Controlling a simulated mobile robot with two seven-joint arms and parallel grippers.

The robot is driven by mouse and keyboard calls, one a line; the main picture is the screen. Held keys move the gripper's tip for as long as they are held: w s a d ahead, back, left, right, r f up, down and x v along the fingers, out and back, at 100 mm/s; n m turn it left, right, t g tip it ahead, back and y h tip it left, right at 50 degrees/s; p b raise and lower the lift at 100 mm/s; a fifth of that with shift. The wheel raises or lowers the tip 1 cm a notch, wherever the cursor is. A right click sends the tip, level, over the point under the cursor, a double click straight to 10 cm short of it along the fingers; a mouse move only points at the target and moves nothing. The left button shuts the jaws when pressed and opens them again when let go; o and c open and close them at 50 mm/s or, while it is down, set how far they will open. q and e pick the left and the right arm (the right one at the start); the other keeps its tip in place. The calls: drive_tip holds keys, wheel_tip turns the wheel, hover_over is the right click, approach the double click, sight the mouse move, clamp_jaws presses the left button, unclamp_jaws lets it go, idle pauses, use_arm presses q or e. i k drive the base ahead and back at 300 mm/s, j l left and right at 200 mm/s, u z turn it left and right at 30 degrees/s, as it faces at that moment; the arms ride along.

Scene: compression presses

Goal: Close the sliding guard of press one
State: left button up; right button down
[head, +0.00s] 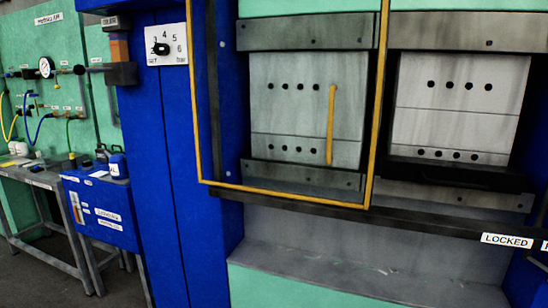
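The sliding guard (288,192) is a see-through panel in a yellow frame, in the head view. It stands in front of the left part of the press (175,180) and the left platens show through it. Its upright yellow handle (331,125) is near its right side. To the right of the frame's right edge, the right-hand platens (455,100) are uncovered. A dark rail (420,219) runs along below the guard to the right. A label reading LOCKED (507,240) is at the far right. No number of the press is readable. Neither gripper is in view.
A dial (165,45) sits on the blue column left of the guard. Further left are a blue box (100,210), a grey bench (35,175) with bottles, and a green wall panel (60,95) with a gauge and hoses. A grey ledge (350,270) is below the guard.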

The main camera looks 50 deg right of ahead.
sight(329, 159)
drive_tip(key=i+j+z, duration=0.2)
drive_tip(key=i, duration=0.35)
drive_tip(key=i+z, duration=0.25)
drive_tip(key=i, duration=0.3)
